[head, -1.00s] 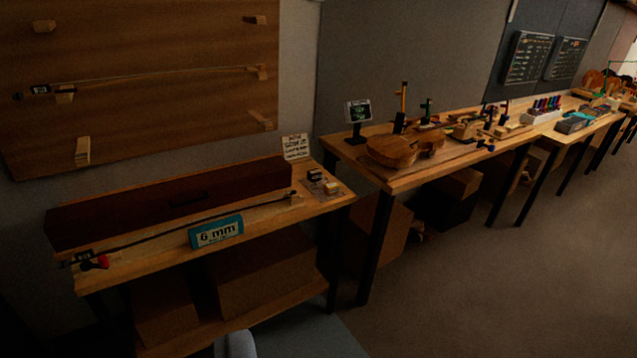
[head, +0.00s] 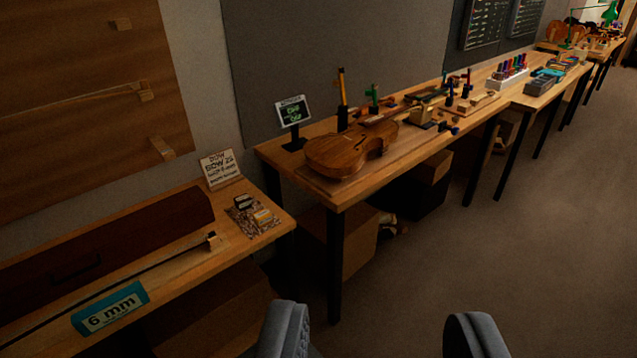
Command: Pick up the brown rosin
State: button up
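Two small blocks lie side by side on a speckled cloth (head: 256,228) at the right end of the near-left bench. One is a dark block with a pale top edge (head: 243,202); the other is an amber-orange block (head: 263,217) with a pale part. They look like rosin cakes, but they are too small and dim to tell surely which is the brown rosin. My gripper (head: 379,332) shows at the bottom edge, its two grey fingers wide apart with nothing between them. It is in front of the benches, lower right of the blocks and apart from them.
A second bench (head: 335,193) to the right holds a violin (head: 350,150). The floor (head: 520,240) at right is clear.

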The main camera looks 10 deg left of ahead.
aim_at(243, 202)
jog(key=z, duration=0.15)
jog(key=i, duration=1.5)
jog(key=u, duration=0.7)
jog(key=i, duration=0.55)
jog(key=u, duration=0.3)
jog(key=k, duration=0.95)
jog(key=u, duration=0.2)
jog(key=i, duration=0.9)
jog(key=z, duration=0.1)
